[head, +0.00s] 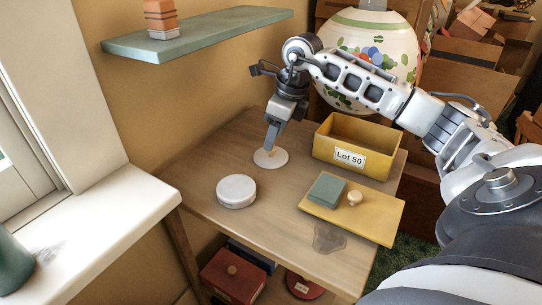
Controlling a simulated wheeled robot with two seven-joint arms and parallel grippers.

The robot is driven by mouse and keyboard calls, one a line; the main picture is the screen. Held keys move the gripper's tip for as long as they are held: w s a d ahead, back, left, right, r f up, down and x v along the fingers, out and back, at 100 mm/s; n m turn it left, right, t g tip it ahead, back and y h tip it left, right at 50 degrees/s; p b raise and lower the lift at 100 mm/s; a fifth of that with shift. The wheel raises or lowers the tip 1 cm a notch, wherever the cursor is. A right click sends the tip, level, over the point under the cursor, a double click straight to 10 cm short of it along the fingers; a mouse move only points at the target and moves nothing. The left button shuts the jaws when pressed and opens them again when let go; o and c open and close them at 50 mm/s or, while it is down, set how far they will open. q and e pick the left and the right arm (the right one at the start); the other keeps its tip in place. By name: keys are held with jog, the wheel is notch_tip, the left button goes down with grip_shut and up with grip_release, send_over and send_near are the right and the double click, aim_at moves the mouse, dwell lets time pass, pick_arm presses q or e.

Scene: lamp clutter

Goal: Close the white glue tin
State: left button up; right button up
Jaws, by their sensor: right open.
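A low, round white tin (237,191) sits on the wooden table, left of its middle. Its top looks pale and flat; I cannot tell whether it is open inside. A thin white disc (262,160), like a lid, lies on the table behind and to the right of the tin, apart from it. My right gripper (270,147) points down at the disc, with its fingertips over or at its middle. It is open, and I cannot see whether it touches the disc. The fingers hide part of the disc. My left gripper is not in view.
A yellow box labelled "Lot 50" (348,158) stands right of the disc. A yellow board (380,220) holds a green block (327,190) and a small knob (354,198). A clear patch (328,239) lies near the front edge. A green shelf (215,30) hangs above.

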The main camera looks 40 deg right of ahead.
jog(key=x, duration=0.4)
jog(key=shift+s+d, duration=0.15)
jog(key=shift+r, duration=0.1)
jog(key=c, duration=1)
